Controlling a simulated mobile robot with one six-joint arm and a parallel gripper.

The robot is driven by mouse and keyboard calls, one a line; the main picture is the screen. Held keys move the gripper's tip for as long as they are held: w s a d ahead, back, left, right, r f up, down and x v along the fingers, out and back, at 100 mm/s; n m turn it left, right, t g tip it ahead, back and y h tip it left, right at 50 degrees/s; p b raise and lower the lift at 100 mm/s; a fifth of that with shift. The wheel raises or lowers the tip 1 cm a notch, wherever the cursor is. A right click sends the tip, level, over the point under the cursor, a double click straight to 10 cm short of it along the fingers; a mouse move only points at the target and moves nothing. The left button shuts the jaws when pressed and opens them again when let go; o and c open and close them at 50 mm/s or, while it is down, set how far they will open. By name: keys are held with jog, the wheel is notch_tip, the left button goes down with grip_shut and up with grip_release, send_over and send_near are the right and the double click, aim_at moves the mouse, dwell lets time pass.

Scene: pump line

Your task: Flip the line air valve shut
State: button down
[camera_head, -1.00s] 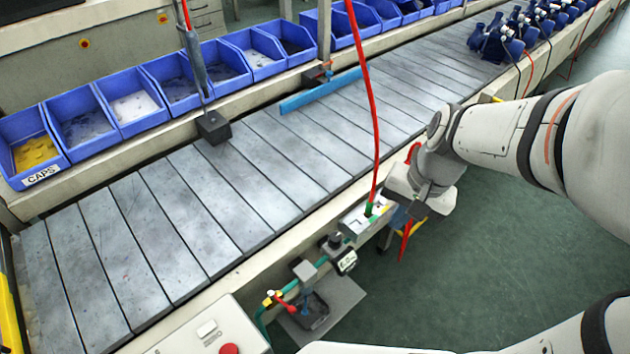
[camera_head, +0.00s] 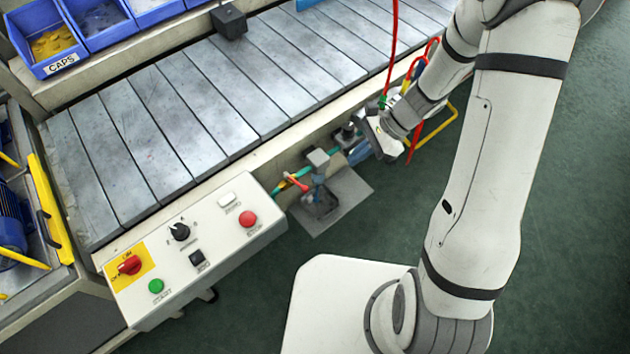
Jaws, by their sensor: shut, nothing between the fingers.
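The line air valve (camera_head: 296,182) is a small fitting with a red lever on a green pipe, below the conveyor's front edge. Its lever slants down to the right in the picture and appears to cross the line of the pipe; its exact angle is hard to tell at this size. My gripper (camera_head: 358,154) is to the right of the valve, apart from the lever, beyond a grey fitting on the same pipe. Its fingers are shut and empty, small and partly hidden against the pipe fittings.
A grey bracket with a dark bowl (camera_head: 320,202) sits below the valve. A control box (camera_head: 195,255) with buttons and a red switch stands to its left. The green floor at right is open.

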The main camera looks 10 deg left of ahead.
aim_at(296, 183)
jog(key=s+a+r+x, duration=0.1)
jog(key=x, duration=1)
jog(key=shift+a, duration=0.55)
jog(key=shift+s+r, duration=0.1)
jog(key=shift+s+a+b, duration=0.3)
jog(key=shift+s+b, duration=0.6)
jog(key=shift+b, duration=0.1)
jog(key=shift+r, duration=0.1)
